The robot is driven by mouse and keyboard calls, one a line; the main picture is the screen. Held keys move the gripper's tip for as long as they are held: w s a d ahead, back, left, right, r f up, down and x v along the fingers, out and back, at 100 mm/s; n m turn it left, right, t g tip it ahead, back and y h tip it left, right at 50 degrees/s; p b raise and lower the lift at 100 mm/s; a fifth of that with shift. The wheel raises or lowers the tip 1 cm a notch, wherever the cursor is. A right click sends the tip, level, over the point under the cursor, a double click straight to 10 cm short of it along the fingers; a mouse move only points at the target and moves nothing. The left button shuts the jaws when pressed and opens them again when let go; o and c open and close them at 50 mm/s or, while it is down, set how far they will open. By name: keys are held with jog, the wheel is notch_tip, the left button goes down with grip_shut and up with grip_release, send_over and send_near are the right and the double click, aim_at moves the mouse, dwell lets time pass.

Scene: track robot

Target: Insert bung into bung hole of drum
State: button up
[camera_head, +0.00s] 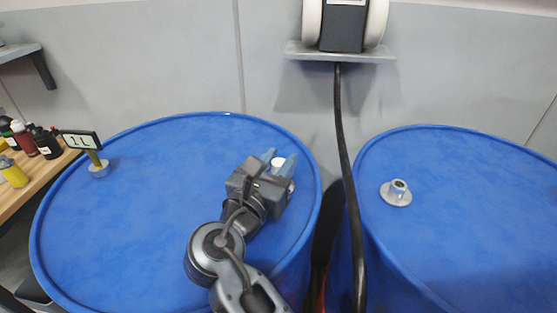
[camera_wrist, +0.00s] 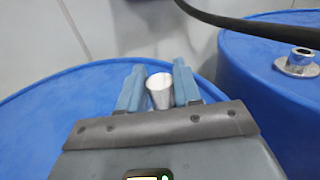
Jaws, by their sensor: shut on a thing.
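My gripper (camera_head: 278,163) is above the right part of the left blue drum (camera_head: 140,200), with its two blue-grey fingers shut on a pale cylindrical bung (camera_wrist: 160,92). In the wrist view the bung stands between the fingers (camera_wrist: 159,90). In the head view only a small white part of it shows between the fingertips. The right blue drum (camera_head: 455,180) has a grey metal flanged fitting with a dark opening, the bung hole (camera_head: 397,191), on its top; it also shows at the right of the wrist view (camera_wrist: 298,62). The bung is apart from this fitting.
A black hose (camera_head: 346,160) hangs from a wall-mounted reel (camera_head: 343,22) between the drums. A fitting with a "1L" sign (camera_head: 80,139) stands on the left drum's far-left edge. Several bottles (camera_head: 30,140) stand on a wooden bench at the left.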

jog(key=shift+f, duration=0.2)
jog(key=shift+f, duration=0.3)
jog(key=shift+s+f, duration=0.1)
jog(key=shift+f, duration=0.05)
jog(key=shift+r+p, duration=0.4)
jog(key=shift+r, duration=1.15)
